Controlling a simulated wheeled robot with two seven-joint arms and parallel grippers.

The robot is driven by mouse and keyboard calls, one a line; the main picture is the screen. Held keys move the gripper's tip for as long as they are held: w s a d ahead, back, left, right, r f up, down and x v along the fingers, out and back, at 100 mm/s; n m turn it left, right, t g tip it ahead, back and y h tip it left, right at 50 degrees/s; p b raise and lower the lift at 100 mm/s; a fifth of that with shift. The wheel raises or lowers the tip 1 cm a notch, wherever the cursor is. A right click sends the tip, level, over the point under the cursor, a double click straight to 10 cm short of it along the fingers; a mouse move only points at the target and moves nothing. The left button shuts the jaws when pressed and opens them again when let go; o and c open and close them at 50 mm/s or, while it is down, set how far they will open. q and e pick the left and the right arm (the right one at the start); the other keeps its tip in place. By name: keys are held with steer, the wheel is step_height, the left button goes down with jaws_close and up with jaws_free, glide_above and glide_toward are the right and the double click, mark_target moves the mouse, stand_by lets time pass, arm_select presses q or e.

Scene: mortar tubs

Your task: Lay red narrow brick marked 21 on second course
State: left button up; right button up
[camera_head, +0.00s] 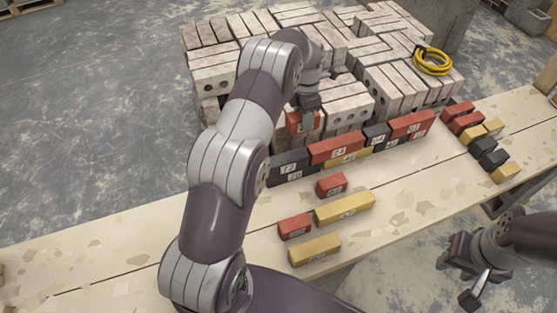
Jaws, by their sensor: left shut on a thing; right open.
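My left gripper (307,101) points down and is shut on a red brick (303,123), held close behind the brick wall. The mark on this brick is too small to read. The wall has two courses. Its upper course shows a dark brick marked 72 (290,160), a red brick marked 24 (336,148), a dark brick (377,133) and a red brick (412,124). A yellow brick (351,160) shows in the lower course. I cannot tell whether the held brick touches the wall. My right gripper (478,284) is open and empty, off the table's front edge.
Loose red (332,185) and yellow (344,207) bricks lie in front of the wall, with another red (294,226) and yellow (314,248) nearer. Several bricks (482,146) lie at the table's right. Stacked pale blocks (213,66) and a yellow hose (432,62) stand behind. The table's left (100,262) is clear.

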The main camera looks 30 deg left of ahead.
mark_target(294, 120)
arm_select(q)
steer(key=shift+s+a+f+b, duration=0.2)
steer(key=shift+s+f+b, duration=0.2)
steer(key=shift+f, duration=0.1)
steer(key=shift+s+a+f+b, duration=0.15)
steer(key=shift+s+f+b, duration=0.25)
steer(key=shift+f, duration=0.05)
steer(key=shift+s+a+r+p, duration=0.15)
steer(key=shift+s+p, duration=0.25)
steer(key=shift+s, duration=0.05)
steer(key=shift+s+a+r+p, duration=0.15)
steer(key=shift+s+p, duration=0.25)
steer(key=s+f, duration=0.1)
steer(key=s+a+f, duration=0.1)
steer(key=s, duration=0.1)
steer(key=s+a+f, duration=0.1)
steer(key=shift+s+a+f+p, duration=0.2)
steer(key=shift+s+f+p, duration=0.15)
steer(key=shift+p, duration=0.05)
step_height(294, 120, down, 4)
steer(key=shift+r, duration=0.15)
arm_select(e)
steer(key=shift+s+f, duration=0.1)
steer(key=shift+f, duration=0.1)
arm_select(q)
steer(key=shift+f, duration=0.3)
arm_select(e)
steer(key=shift+f, duration=0.1)
